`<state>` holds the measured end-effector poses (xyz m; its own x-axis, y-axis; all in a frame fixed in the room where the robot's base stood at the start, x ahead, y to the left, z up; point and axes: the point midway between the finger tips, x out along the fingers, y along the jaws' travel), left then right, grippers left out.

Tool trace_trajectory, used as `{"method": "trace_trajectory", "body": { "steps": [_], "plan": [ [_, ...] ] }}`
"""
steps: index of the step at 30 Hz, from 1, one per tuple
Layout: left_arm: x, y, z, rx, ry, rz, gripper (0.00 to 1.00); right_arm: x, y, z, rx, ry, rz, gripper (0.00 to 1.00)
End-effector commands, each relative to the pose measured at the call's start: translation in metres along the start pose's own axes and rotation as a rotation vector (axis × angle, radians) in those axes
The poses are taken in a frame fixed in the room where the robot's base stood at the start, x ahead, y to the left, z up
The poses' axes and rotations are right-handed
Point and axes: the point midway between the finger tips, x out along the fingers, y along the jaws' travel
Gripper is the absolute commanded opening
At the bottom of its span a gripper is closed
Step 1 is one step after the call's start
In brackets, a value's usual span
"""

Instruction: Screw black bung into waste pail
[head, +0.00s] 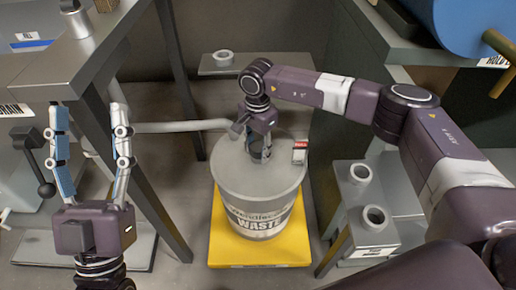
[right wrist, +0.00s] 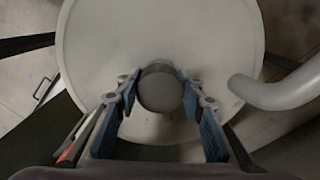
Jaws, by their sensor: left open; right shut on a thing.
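The waste pail (head: 259,207) is a grey drum labelled "WASTE" with a flat lid, on a yellow base. My right gripper (head: 254,155) is over the lid, pointing down, with its fingers around the dark bung (head: 255,144). In the right wrist view the bung (right wrist: 160,92) shows as a round grey-looking top between the fingers of my right gripper (right wrist: 162,103), over the pail's pale lid (right wrist: 190,35). The opening under the bung is hidden, so I cannot tell whether its thread is engaged. My left gripper (head: 90,115) is open and empty, pointing up at the left.
A grey pipe (head: 185,126) reaches the pail's lid from the left. A red-and-white tag (head: 300,151) stands at the lid's right edge. Shelves with ring holders (head: 374,216) are at the right, a blue drum (head: 470,22) upper right, and a metal bench (head: 50,72) at the left.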

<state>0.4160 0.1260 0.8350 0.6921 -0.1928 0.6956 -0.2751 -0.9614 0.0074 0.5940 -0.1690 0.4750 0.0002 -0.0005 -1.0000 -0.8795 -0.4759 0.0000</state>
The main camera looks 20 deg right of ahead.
Motion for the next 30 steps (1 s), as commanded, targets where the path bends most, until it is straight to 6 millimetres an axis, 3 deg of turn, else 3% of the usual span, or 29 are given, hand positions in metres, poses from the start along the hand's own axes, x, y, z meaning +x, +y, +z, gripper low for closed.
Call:
{"method": "trace_trajectory", "body": {
  "steps": [30],
  "plan": [
    [-0.014,-0.008,0.079,0.010,-0.366,-0.015,0.56,-0.001,-0.002,0.002,0.377,-0.002,0.001,0.11]
  ]
}}
